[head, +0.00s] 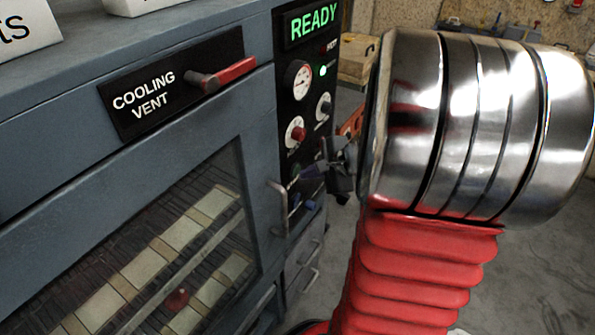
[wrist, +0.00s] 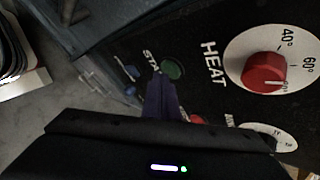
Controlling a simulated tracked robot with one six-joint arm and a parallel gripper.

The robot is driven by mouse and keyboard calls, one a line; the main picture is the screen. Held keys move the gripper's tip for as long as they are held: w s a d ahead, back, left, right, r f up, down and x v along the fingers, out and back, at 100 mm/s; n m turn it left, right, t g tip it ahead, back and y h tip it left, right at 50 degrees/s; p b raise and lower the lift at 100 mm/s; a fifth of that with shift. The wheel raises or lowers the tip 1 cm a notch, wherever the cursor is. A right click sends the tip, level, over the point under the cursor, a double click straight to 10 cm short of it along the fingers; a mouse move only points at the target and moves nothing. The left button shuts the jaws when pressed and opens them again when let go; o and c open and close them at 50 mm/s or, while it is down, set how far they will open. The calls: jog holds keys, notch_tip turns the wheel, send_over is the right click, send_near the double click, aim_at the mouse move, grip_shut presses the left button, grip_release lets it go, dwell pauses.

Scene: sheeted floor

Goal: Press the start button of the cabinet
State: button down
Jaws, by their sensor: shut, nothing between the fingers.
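The grey cabinet (head: 60,190) fills the left of the head view, with a black control panel (head: 301,95) on its right side. Its green start button (wrist: 173,69) shows in the wrist view beside a partly hidden label reading "STA". My gripper (wrist: 157,78) is shut and empty, its tip just left of and below the green button in the picture. Whether it touches the panel I cannot tell. In the head view my gripper (head: 318,171) is in front of the lower panel and covers part of it. A red button (wrist: 195,119) is mostly hidden behind the gripper.
The red HEAT knob (wrist: 264,70) lies right of the green button. A lit READY display (head: 313,24) tops the panel. A door handle (head: 279,206) and the red cooling vent lever (head: 225,75) stick out. A wooden crate (head: 357,59) stands on the floor behind.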

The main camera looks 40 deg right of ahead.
jog(key=shift+w+a, duration=0.15)
jog(key=shift+w, duration=0.2)
dwell(0.9)
jog(key=shift+s, duration=0.1)
jog(key=shift+s+d, duration=0.3)
jog(key=shift+s, duration=0.35)
jog(key=shift+s, duration=0.1)
jog(key=s, duration=0.1)
jog(key=s+d, duration=0.1)
jog(key=s, duration=0.2)
jog(key=shift+s+d, duration=0.3)
jog(key=shift+d, duration=0.05)
jog(key=shift+a, duration=0.1)
dwell(0.9)
